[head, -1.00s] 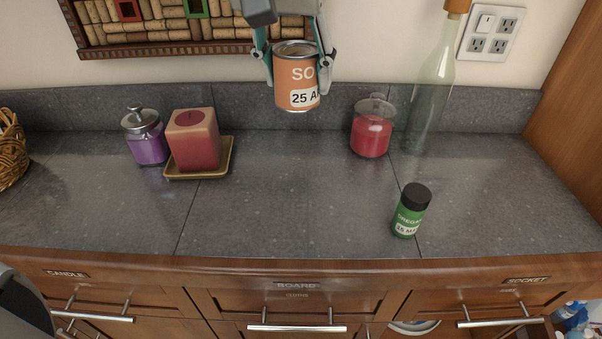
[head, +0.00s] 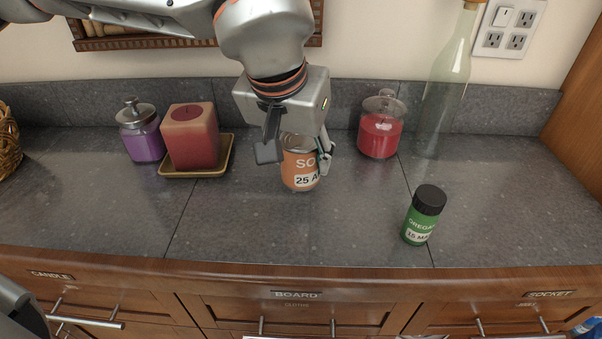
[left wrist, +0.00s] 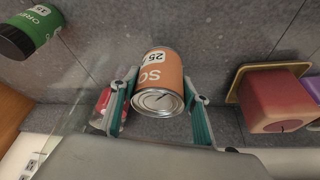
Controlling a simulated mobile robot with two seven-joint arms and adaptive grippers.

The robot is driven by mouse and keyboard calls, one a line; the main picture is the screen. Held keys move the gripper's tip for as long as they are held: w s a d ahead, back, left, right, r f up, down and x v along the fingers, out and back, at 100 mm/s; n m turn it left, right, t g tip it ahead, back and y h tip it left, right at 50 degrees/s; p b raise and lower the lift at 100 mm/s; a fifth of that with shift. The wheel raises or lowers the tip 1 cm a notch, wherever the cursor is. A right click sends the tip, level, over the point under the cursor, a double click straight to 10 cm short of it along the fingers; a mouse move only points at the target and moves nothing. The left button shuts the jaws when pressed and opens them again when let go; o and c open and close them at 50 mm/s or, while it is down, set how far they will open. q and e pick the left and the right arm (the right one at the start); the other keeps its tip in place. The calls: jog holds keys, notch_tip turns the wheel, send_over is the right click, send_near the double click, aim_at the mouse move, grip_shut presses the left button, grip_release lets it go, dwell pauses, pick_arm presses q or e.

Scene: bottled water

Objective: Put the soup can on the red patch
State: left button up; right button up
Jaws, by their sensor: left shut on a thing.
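The soup can (head: 298,172) is orange with a white label strip and a silver lid, upright in front of the backsplash at mid-counter. My left gripper (head: 300,153) points down from above with its fingers on either side of the can, shut on it. In the left wrist view the can (left wrist: 163,66) sits between the teal-padded fingers (left wrist: 160,108), lid towards the camera. I cannot tell whether its base touches the counter. No red patch can be made out on the counter. My right gripper is not in view.
A red square candle (head: 191,138) on a tan dish (head: 180,173) and a purple jar (head: 141,134) stand left. A red jar (head: 380,131), a clear bottle (head: 443,95) and a green oregano jar (head: 423,216) stand right. The counter front (head: 290,230) is clear.

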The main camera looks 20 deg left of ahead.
aim_at(301, 175)
pick_arm(q)
notch_tip(301, 175, down, 4)
jog(key=shift+w+f+b, duration=0.1)
jog(key=shift+f+b, duration=0.1)
jog(key=shift+b, duration=0.15)
jog(key=shift+r, duration=0.15)
jog(key=o, duration=1)
jog(key=shift+f, duration=0.25)
jog(key=o, duration=0.3)
jog(key=shift+r, duration=0.15)
